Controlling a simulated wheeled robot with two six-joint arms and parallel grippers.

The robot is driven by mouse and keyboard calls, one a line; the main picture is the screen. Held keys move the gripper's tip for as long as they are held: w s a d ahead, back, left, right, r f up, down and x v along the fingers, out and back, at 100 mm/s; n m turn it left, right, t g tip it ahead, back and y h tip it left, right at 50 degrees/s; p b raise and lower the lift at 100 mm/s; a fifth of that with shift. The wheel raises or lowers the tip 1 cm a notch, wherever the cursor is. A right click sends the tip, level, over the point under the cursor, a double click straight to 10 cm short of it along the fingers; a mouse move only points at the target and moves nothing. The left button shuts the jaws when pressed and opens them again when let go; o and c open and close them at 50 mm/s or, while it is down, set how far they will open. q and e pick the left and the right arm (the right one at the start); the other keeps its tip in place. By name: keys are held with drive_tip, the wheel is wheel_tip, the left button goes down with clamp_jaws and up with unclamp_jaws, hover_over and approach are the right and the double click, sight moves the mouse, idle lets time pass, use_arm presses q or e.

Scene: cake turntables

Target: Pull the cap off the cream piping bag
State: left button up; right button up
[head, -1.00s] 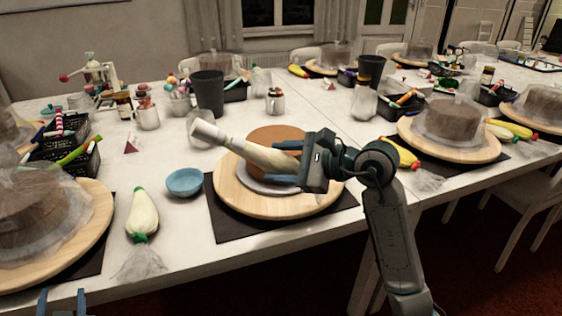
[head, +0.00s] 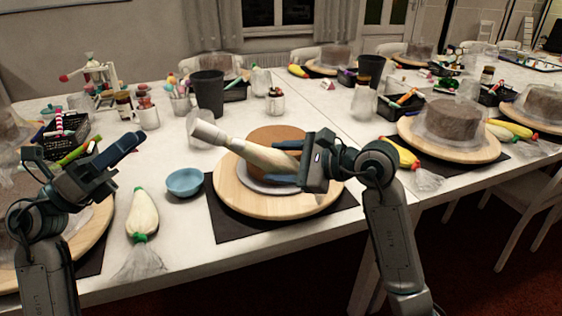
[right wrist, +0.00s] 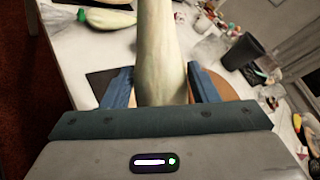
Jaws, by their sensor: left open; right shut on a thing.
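My right gripper (head: 292,163) is shut on a cream piping bag (head: 252,151) and holds it tilted above the cake. In the right wrist view the bag (right wrist: 160,55) stands between the two blue fingers (right wrist: 160,88).
A brown cake (head: 277,135) sits on a wooden turntable (head: 235,190) under the bag. A blue bowl (head: 184,183) and another piping bag (head: 142,213) lie to the left. A black cup (head: 208,92) stands behind the cap.

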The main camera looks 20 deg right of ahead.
sight(194, 129)
use_arm(q)
drive_tip(key=shift+w+d+f+m+g+y, duration=0.25)
drive_tip(key=shift+w+d+m+g+y, duration=0.4)
drive_tip(key=shift+d, duration=1.25)
drive_tip(key=shift+w+d+f+m+g+y, duration=0.25)
drive_tip(key=shift+d+m+g+y, duration=0.25)
drive_tip(key=shift+d+m+y, duration=0.95)
drive_tip(key=shift+w+d+f+m+g+y, duration=0.2)
drive_tip(key=shift+w+d+g+y, duration=0.35)
drive_tip(key=shift+d, duration=1.8)
drive_tip(key=shift+c, duration=0.5)
drive_tip(key=c, duration=0.8)
drive_tip(key=shift+a, duration=0.1)
drive_tip(key=shift+w+a+r, duration=0.1)
drive_tip(key=shift+a+r, duration=0.75)
drive_tip(key=shift+a, duration=0.3)
drive_tip(key=shift+a+r, duration=0.8)
drive_tip(key=shift+a, duration=0.35)
drive_tip(key=shift+f, duration=0.1)
